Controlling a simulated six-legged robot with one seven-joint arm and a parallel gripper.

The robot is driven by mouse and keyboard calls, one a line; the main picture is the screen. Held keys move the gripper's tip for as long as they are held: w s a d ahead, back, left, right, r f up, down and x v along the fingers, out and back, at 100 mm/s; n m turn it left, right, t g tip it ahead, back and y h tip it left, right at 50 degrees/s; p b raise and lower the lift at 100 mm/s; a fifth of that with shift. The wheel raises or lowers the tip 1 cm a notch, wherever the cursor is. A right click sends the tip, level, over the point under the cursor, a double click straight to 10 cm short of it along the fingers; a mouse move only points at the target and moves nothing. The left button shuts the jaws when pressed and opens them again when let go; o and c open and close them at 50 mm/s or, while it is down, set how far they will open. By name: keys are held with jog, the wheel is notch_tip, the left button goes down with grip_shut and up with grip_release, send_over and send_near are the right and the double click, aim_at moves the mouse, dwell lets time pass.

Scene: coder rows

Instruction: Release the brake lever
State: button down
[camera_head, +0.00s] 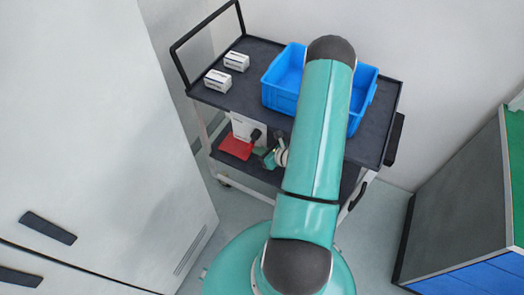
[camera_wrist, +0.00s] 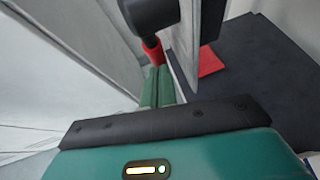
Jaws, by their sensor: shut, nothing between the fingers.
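A black cylindrical knob (camera_wrist: 150,12) with a red stem below it (camera_wrist: 153,46) looks like the brake lever, beside a pale upright plate (camera_wrist: 186,40) in the wrist view. The knob (camera_head: 256,134) also shows against the white plate (camera_head: 246,126) on the cart's near side in the head view. My gripper (camera_wrist: 155,72) is shut and empty, its green fingers pointing at the red stem with their tips very close to it. I cannot tell whether they touch. In the head view my gripper (camera_head: 268,158) is low beside the cart, partly hidden by my arm.
The cart (camera_head: 240,99) has a dark top with a blue bin (camera_head: 285,72) and two small white boxes (camera_head: 236,61) (camera_head: 217,81). A red sheet (camera_head: 236,147) lies on its lower shelf. A white cabinet (camera_head: 90,130) stands left; a grey-sided unit (camera_head: 455,200) stands right.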

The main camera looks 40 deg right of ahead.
jog(key=shift+w+a+f+m+t+y, duration=0.15)
jog(key=shift+w+a+t+y, duration=0.15)
jog(key=shift+w+t, duration=0.7)
jog(key=shift+w+a+r+m+t+y, duration=0.2)
jog(key=shift+w+t, duration=0.5)
jog(key=shift+t, duration=0.5)
jog(key=shift+a, duration=0.1)
jog(key=shift+f, duration=0.2)
jog(key=f, duration=0.1)
send_near(251, 148)
jog(key=s+f, duration=0.2)
jog(key=f, duration=0.1)
jog(key=shift+s+d+f, duration=0.15)
jog(key=shift+s+d, duration=0.05)
jog(key=shift+s, duration=0.2)
